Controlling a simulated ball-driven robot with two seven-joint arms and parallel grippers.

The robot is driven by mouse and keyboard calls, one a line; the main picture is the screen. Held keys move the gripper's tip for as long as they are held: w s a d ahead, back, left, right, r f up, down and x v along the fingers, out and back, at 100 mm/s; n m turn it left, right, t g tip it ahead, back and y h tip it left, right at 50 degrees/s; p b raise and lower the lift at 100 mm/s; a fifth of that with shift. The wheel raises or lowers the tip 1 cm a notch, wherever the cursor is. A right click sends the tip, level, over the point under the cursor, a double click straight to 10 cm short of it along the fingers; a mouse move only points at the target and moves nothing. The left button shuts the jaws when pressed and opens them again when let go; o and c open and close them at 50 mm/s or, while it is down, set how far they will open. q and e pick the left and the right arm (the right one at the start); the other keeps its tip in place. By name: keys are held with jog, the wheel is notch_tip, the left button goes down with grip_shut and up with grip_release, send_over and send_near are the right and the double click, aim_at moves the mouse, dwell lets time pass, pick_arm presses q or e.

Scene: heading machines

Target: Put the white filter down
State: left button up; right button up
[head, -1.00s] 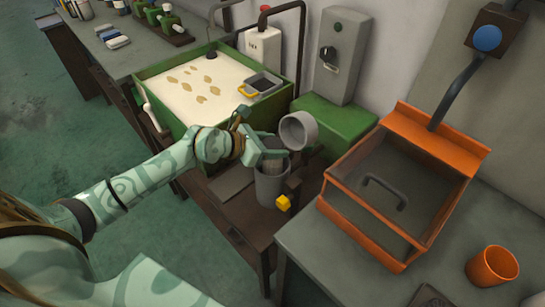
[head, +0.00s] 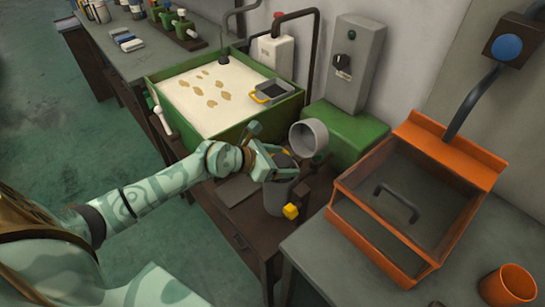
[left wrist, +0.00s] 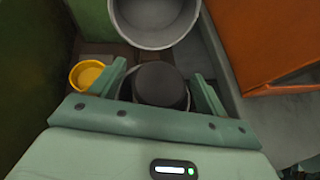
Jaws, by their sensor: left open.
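A grey upright pot (head: 277,199) with a yellow knob (head: 291,211) stands on the dark brown bench. My left gripper (head: 279,163) is at the top of the pot, its jaws open. In the left wrist view, the open fingers (left wrist: 161,88) stand on either side of a dark grey round piece (left wrist: 161,84) inside a paler rim. I cannot tell whether they touch it. No plainly white filter shows, and I cannot tell whether this round piece is it. My right gripper is not in view.
A tilted grey round cup (head: 308,137) is close behind the pot. An orange tray (head: 430,232) with a dark handle is to the right, near an orange cup (head: 508,286). A green-edged basin (head: 190,140) with pale liquid stands behind my left arm.

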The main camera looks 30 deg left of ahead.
pick_arm(q)
jog(key=p+v, duration=0.2)
jog(key=v, duration=1)
jog(key=shift+p, duration=0.3)
jog(key=shift+f, duration=0.1)
